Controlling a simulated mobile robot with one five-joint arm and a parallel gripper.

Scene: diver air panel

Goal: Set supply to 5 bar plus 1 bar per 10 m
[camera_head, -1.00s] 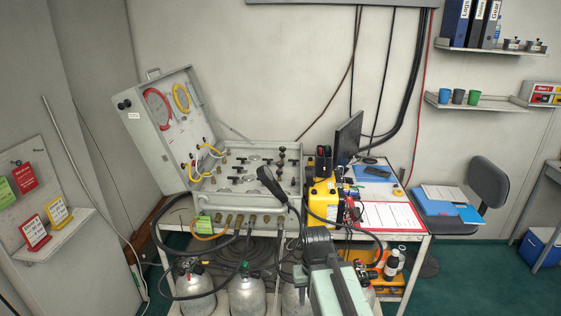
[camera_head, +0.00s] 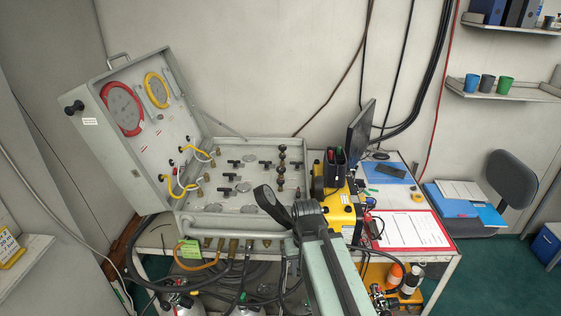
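The grey air panel case (camera_head: 235,213) stands open on a bench. Its raised lid (camera_head: 119,145) carries a large red-ringed gauge (camera_head: 122,108), a smaller yellow-ringed gauge (camera_head: 156,90) and yellow hoses (camera_head: 172,184). The gauge readings are too small to tell. The base holds several black T-handle valves (camera_head: 233,163) and a column of dark round knobs (camera_head: 281,167). My gripper (camera_head: 270,203) is a dark shape over the lower right of the base, partly covering it. I cannot tell whether its fingers are open or touch anything.
A yellow unit with a black top (camera_head: 336,203) stands close right of the case, by my arm. Further right are a red-bordered sheet (camera_head: 408,230) and a monitor (camera_head: 360,133). Hoses and a green tag (camera_head: 189,249) hang along the front edge. Gas cylinders (camera_head: 182,304) stand below.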

